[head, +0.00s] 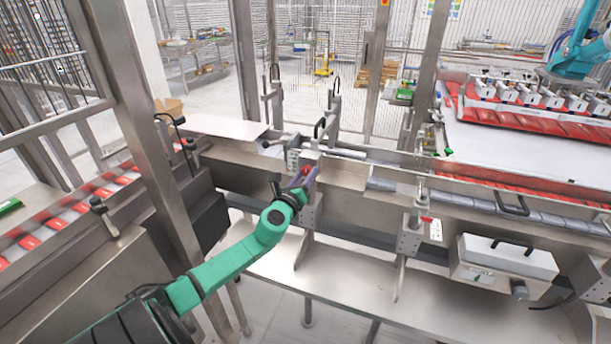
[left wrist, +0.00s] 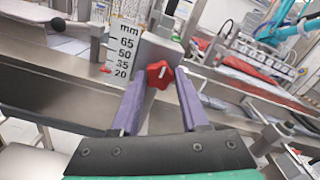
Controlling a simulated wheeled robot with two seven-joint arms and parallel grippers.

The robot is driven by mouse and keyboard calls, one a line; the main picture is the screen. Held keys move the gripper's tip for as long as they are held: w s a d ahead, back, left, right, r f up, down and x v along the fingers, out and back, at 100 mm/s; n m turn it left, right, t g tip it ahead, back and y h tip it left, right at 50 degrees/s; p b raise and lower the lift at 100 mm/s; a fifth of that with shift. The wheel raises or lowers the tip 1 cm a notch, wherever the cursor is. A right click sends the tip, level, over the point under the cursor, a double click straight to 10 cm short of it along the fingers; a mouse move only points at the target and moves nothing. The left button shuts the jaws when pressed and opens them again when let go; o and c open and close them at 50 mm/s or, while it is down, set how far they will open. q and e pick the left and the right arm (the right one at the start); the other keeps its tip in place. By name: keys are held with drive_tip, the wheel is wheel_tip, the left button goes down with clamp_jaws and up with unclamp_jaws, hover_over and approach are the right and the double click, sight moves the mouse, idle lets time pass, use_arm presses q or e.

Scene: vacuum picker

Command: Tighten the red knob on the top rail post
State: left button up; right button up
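The red knob (left wrist: 160,73) is a lobed star-shaped knob with a white mark on its face, mounted on the metal rail post (left wrist: 158,48). In the left wrist view it sits between the tips of the two purple fingers of my left gripper (left wrist: 160,78). The fingers are apart on either side of it, with a narrow gap showing, so the gripper looks open around the knob. In the head view my left gripper (head: 302,183) reaches the post at the conveyor side, and only a little red shows there. My right gripper is not in view.
A millimetre scale (left wrist: 125,48) stands just left of the knob. The conveyor side wall (head: 245,170) runs past the post. A second post with a scale (head: 411,235) and a grey box (head: 505,262) are to the right. A steel upright (head: 150,140) stands left of my arm.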

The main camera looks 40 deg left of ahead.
use_arm(q)
drive_tip(key=o, duration=0.3)
drive_tip(key=shift+s, duration=0.1)
drive_tip(key=b+v, duration=0.2)
drive_tip(key=v, duration=1.2)
drive_tip(key=shift+s, duration=0.2)
drive_tip(key=shift+d, duration=0.1)
